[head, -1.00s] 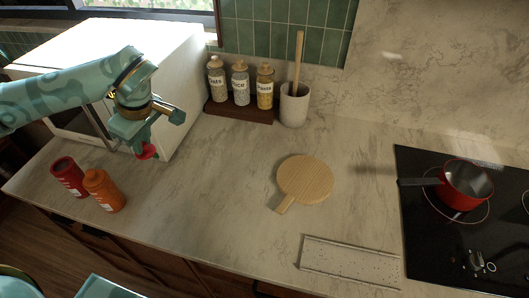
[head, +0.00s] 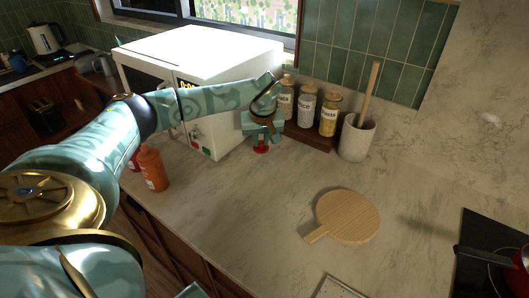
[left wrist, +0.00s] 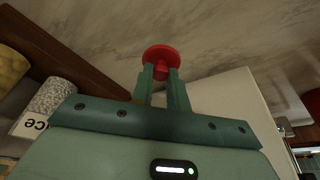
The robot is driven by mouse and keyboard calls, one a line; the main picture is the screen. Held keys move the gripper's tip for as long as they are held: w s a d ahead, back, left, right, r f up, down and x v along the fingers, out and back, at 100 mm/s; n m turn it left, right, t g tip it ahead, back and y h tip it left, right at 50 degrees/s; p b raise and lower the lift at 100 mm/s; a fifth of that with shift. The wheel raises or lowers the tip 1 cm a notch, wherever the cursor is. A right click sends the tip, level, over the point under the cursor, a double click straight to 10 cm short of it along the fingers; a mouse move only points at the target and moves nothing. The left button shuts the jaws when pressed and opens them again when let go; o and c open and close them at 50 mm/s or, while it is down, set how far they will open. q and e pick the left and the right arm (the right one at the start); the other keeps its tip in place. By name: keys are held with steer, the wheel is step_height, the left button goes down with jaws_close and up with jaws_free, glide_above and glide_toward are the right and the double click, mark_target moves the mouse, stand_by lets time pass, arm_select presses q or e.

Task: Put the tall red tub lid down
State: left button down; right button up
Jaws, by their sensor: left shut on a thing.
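My left gripper (head: 261,139) is shut on the red lid (head: 261,149), low over the counter between the white microwave and the jar rack. In the left wrist view the fingers (left wrist: 160,77) pinch the lid's knob, and its round disc (left wrist: 161,54) lies beyond the fingertips. I cannot tell whether the lid touches the counter. A red tub (head: 133,162) stands at the counter's left, mostly hidden by my left arm. An orange tub (head: 153,171) stands beside it. My right gripper is not in view.
The white microwave (head: 205,50) is left of the gripper. A dark rack (head: 306,136) with labelled jars (head: 307,105) and a utensil crock (head: 356,139) are to its right. A round wooden board (head: 347,217) lies nearer. The counter between (head: 250,205) is clear.

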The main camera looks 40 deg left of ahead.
mark_target(263, 146)
arm_select(q)
steer(key=shift+w+f, duration=0.45)
steer(key=shift+f, duration=0.2)
step_height(263, 146, down, 3)
steer(key=shift+b, duration=0.7)
steer(key=shift+r, duration=0.1)
steer(key=c, duration=1.4)
jaws_free()
steer(key=shift+o, duration=0.2)
steer(key=p+v, duration=0.4)
steer(key=v, duration=0.8)
